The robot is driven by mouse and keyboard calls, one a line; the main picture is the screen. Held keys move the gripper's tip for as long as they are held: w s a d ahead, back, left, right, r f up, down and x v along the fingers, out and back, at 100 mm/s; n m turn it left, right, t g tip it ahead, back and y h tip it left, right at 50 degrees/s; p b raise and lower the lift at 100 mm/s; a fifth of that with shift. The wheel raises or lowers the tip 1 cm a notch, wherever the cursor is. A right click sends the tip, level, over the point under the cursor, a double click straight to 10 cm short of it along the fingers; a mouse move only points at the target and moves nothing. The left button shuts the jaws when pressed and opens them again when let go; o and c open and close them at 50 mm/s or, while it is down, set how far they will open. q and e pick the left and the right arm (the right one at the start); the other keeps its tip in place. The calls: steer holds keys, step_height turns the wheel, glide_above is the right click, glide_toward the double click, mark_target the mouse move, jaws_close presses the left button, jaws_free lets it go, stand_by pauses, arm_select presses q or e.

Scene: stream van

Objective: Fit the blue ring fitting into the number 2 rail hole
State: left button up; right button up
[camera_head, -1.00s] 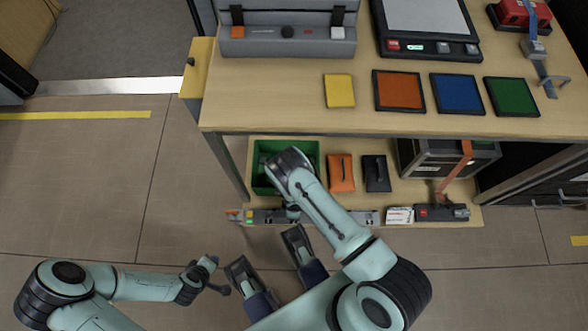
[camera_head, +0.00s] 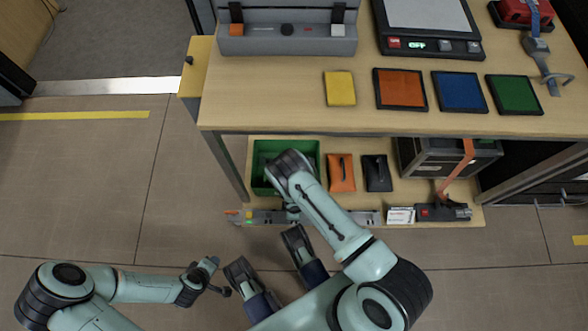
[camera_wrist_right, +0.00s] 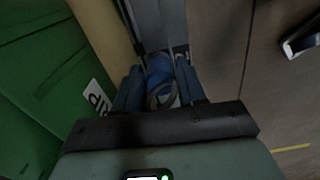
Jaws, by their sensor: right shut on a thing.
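My right gripper (camera_wrist_right: 158,95) is shut on the blue ring fitting (camera_wrist_right: 159,68), which sits between its two fingers. The grey rail (camera_wrist_right: 158,22) lies just beyond the fitting in the right wrist view. I cannot tell whether the fitting touches it or is in a hole. In the head view the rail (camera_head: 362,217) runs along the front of the lower shelf, and my right arm hides part of it. No number 2 mark is readable. My left gripper (camera_head: 217,278) is low at the left over the floor, too small to tell open from shut.
A green bin (camera_head: 258,178) stands on the lower shelf beside my right arm. An orange pouch (camera_head: 341,172) and a black pouch (camera_head: 377,173) lie to its right. The tabletop (camera_head: 270,105) overhangs behind. The floor at left is clear.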

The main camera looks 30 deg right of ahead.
arm_select(q)
steer(key=shift+f+b, duration=0.4)
steer(key=shift+f, duration=0.1)
arm_select(e)
steer(key=shift+f, duration=0.7)
steer(key=o, duration=1.2)
steer(key=shift+o, duration=0.2)
steer(key=shift+r, duration=0.35)
step_height(320, 180, up, 5)
steer(key=shift+w+f+p, duration=0.1)
steer(key=shift+p, duration=1.05)
step_height(320, 180, up, 6)
steer(key=shift+r+p, duration=0.25)
steer(key=shift+p, duration=0.75)
arm_select(q)
steer(key=s+d+r+g, duration=0.1)
steer(key=s+d+r, duration=0.1)
steer(key=s+r, duration=0.2)
steer(key=shift+s+d+r+h, duration=0.2)
steer(key=shift+r+h, duration=0.2)
steer(key=shift+r, duration=0.15)
arm_select(e)
steer(key=shift+r, duration=0.75)
